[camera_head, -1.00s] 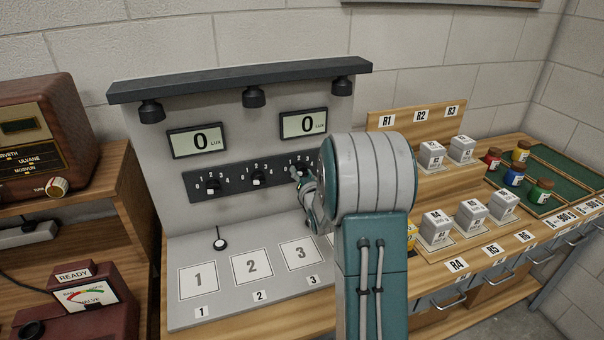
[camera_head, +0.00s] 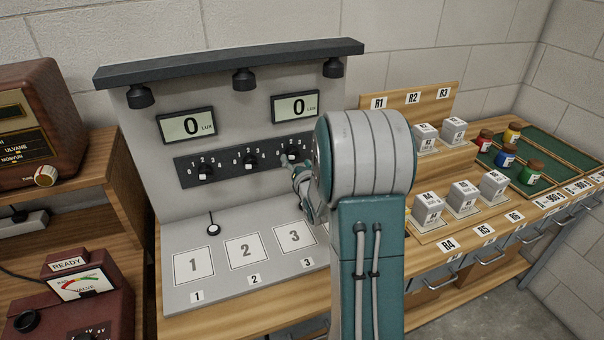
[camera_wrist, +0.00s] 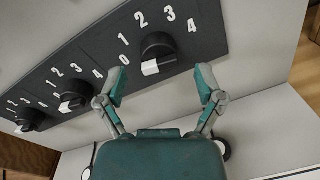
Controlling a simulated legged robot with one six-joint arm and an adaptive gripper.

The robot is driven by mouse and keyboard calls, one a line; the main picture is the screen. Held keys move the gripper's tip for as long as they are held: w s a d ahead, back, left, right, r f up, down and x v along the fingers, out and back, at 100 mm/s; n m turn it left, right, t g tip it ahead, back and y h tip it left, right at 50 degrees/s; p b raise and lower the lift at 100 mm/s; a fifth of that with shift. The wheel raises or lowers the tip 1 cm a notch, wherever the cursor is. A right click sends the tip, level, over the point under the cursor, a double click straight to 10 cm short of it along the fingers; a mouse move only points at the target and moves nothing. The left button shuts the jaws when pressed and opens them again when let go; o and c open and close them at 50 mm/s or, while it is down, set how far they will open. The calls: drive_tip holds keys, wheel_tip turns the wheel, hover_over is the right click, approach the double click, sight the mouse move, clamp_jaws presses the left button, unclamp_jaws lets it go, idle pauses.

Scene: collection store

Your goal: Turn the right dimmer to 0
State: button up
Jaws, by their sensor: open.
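The right dimmer (camera_head: 293,155) is a black knob with a white pointer on the dark panel (camera_head: 221,166). In the wrist view the right dimmer (camera_wrist: 158,52) has its white pointer toward the lower left, near the 0 mark. My gripper (camera_wrist: 163,84) is open, its fingertips apart just below this knob, with nothing between them. In the head view my gripper (camera_head: 297,178) is near the right end of the panel, partly hidden by my arm. The middle dimmer (camera_wrist: 74,95) and left dimmer (camera_wrist: 30,118) are to the left.
Two displays, the left (camera_head: 186,125) and the right (camera_head: 296,106), both read 0 LUX. Lamps hang from the dark top bar (camera_head: 240,61). A small round sensor (camera_head: 213,228) lies on the grey base. White blocks (camera_head: 427,207) stand on the wooden bench at right.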

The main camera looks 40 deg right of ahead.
drive_tip(key=v, duration=0.9)
drive_tip(key=shift+s+a, duration=0.2)
drive_tip(key=shift+s, duration=0.15)
